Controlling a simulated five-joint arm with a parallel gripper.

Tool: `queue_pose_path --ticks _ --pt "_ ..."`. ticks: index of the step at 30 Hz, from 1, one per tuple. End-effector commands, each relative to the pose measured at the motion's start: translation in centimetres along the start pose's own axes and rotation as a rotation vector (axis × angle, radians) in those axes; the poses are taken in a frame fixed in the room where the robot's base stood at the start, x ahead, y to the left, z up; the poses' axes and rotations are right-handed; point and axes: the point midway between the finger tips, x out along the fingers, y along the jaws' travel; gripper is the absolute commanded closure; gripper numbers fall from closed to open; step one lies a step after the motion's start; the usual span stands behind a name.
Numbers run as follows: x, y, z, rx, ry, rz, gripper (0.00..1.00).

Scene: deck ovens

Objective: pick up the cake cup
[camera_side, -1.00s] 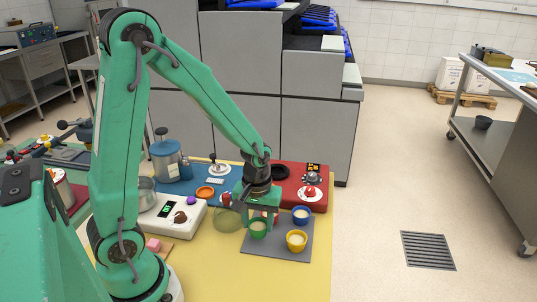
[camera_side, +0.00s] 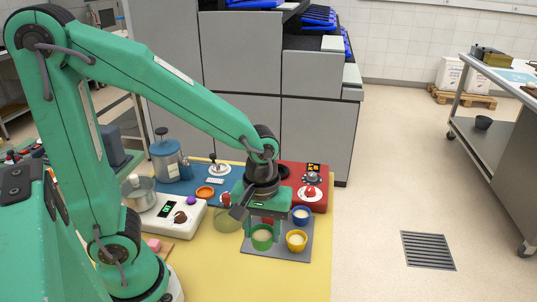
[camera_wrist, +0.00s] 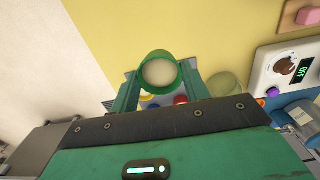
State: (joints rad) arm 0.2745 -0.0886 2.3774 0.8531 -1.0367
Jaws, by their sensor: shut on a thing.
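My gripper (camera_side: 262,227) is shut on a green cake cup (camera_side: 262,243) with pale filling, one finger on each side of its wall. The cup is upright in the side view and appears raised above the grey tray (camera_side: 262,254). In the wrist view the green cup (camera_wrist: 159,72) sits between my fingertips, with its filling visible from above. A yellow cup (camera_side: 296,242) and a blue cup (camera_side: 301,216) stand on the tray to the right of the held cup. Both have pale filling and are apart from my gripper.
The yellow mat (camera_side: 215,275) in front is mostly clear.

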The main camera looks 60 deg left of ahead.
Motion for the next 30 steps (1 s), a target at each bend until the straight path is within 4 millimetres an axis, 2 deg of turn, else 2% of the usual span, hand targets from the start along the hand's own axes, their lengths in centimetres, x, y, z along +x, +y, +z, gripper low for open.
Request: queue_pose_path --ticks 6,22,30 --pt "-0.45 0.25 0.68 0.001 0.000 0.001 0.77" --pt "-0.47 0.26 0.72 0.000 0.000 0.001 0.77" --pt "-0.66 0.71 -0.13 -0.012 0.000 0.001 0.77"
